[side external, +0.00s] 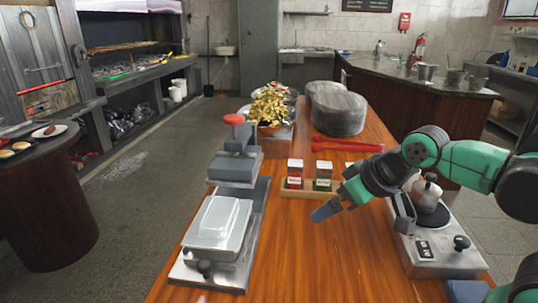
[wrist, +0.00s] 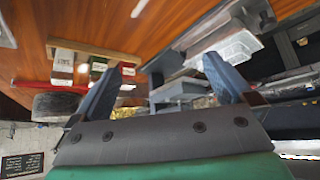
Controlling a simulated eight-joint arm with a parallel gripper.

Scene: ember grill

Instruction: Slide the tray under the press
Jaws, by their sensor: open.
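The tray (side external: 205,222) is a shallow metal pan with a clear, pale block in it. It sits at the front of the press base, in front of the press head. The press (side external: 236,165) is grey with a red knob on top, its head raised behind the tray. The tray also shows at upper right in the wrist view (wrist: 232,47), with the press (wrist: 182,90) left of it. My gripper (wrist: 163,64) is open and empty, its two blue-grey fingers apart. In the side view it hangs right of the tray, clear of it.
A wooden holder with spice jars (side external: 323,172) stands behind my gripper. A moka pot (side external: 428,190) stands on a metal burner at right. The front middle of the wooden counter (side external: 320,265) is clear.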

